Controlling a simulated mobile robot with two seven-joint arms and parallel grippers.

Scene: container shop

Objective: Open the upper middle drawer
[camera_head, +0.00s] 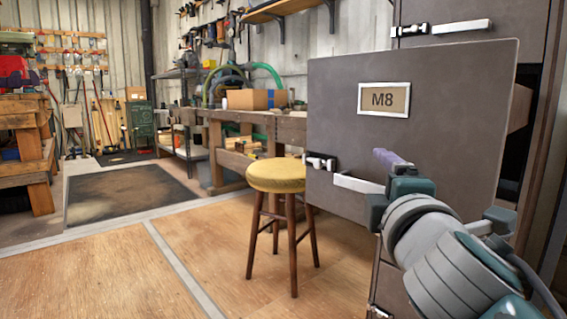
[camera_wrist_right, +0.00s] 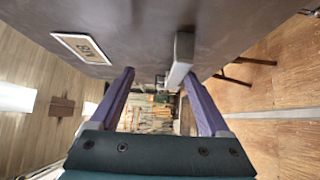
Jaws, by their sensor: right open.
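The grey drawer front labelled M8 (camera_head: 440,130) stands out from the cabinet, with a dark gap behind its right side. Its pale bar handle (camera_head: 358,183) and small latch (camera_head: 320,162) are low on the front. The handle also shows in the wrist view (camera_wrist_right: 182,58). My right gripper (camera_head: 388,160) is in front of the handle's right end, fingers apart. In the wrist view my right gripper (camera_wrist_right: 158,75) is open, with the handle near the right fingertip; I cannot tell if they touch. My left gripper is out of view.
Another drawer's handle (camera_head: 461,26) and latch are above, on the cabinet. A stool with a yellow seat (camera_head: 275,174) stands left of the drawer front. A workbench (camera_head: 290,130) is behind it. The wooden floor (camera_head: 120,275) at the left is clear.

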